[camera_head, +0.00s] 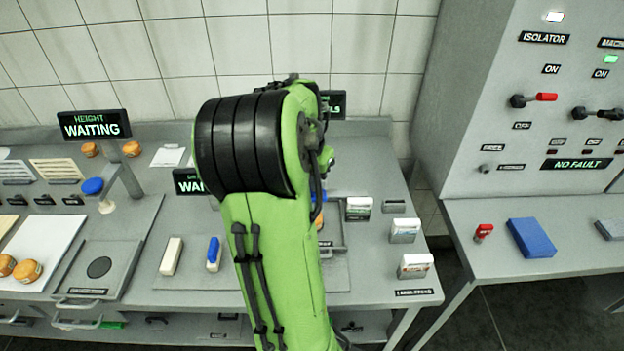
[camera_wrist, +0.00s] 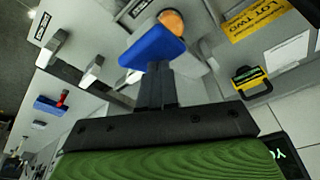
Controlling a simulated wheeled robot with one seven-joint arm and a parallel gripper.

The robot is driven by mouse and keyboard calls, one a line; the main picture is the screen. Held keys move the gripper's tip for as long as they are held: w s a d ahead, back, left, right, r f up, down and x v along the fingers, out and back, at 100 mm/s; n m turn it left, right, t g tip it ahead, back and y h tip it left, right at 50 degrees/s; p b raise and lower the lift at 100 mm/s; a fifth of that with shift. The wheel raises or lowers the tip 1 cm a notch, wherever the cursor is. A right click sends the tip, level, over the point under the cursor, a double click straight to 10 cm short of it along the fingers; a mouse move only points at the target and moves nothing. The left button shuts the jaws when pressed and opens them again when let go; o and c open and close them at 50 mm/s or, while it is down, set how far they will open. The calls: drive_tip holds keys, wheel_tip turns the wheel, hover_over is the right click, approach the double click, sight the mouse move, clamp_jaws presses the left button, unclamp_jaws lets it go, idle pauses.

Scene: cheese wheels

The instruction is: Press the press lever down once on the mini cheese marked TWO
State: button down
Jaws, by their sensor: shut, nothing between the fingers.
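In the wrist view my gripper (camera_wrist: 156,70) is shut and empty. Its fingertips are right at a blue block (camera_wrist: 152,46), which looks like the press lever's handle; I cannot tell if they touch it. A round orange mini cheese (camera_wrist: 172,20) shows just beyond the block, partly covered by it. I cannot read a mark on the cheese. A yellow label (camera_wrist: 250,20) reading LOT TWO lies to the right of it. In the head view my arm hides the gripper and most of this station; a bit of blue (camera_head: 318,197) shows at the arm's right edge.
The HEIGHT sign (camera_head: 94,125) reads WAITING, beside another blue-knobbed device (camera_head: 92,186). Two cheeses (camera_head: 26,270) lie at the left. White boxes (camera_head: 405,230) stand right of my arm. A control cabinet (camera_head: 520,110) rises at the right. A black-and-yellow item (camera_wrist: 250,80) is near my gripper.

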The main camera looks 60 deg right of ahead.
drive_tip(key=shift+s+a+f+b, duration=0.1)
drive_tip(key=shift+a+f+b, duration=0.1)
drive_tip(key=shift+f+b, duration=0.45)
drive_tip(key=shift+f, duration=0.1)
drive_tip(key=shift+s+a+f+b, duration=0.2)
drive_tip(key=shift+a+f+b, duration=0.1)
drive_tip(key=shift+f+b, duration=0.2)
drive_tip(key=shift+s+a+f+b, duration=0.15)
drive_tip(key=shift+a+f+b, duration=0.15)
drive_tip(key=shift+f+b, duration=0.2)
drive_tip(key=shift+f, duration=0.15)
drive_tip(key=shift+s+a+f+b, duration=0.15)
drive_tip(key=shift+a+f+b, duration=0.1)
drive_tip(key=shift+f+b, duration=0.3)
drive_tip(key=shift+s+a+f+b, duration=0.1)
drive_tip(key=shift+a+f+b, duration=0.15)
drive_tip(key=shift+f+b, duration=0.25)
drive_tip(key=shift+f, duration=0.1)
drive_tip(key=shift+s+a+f+b, duration=0.1)
drive_tip(key=shift+a+f+b, duration=0.05)
drive_tip(key=shift+f+b, duration=0.4)
drive_tip(key=shift+a+f+b, duration=0.15)
drive_tip(key=shift+f+b, duration=0.25)
drive_tip(key=shift+b, duration=0.1)
drive_tip(key=shift+s+a+f+b, duration=0.15)
drive_tip(key=shift+a+f+b, duration=0.05)
drive_tip(key=shift+f+b, duration=0.45)
idle(1.2)
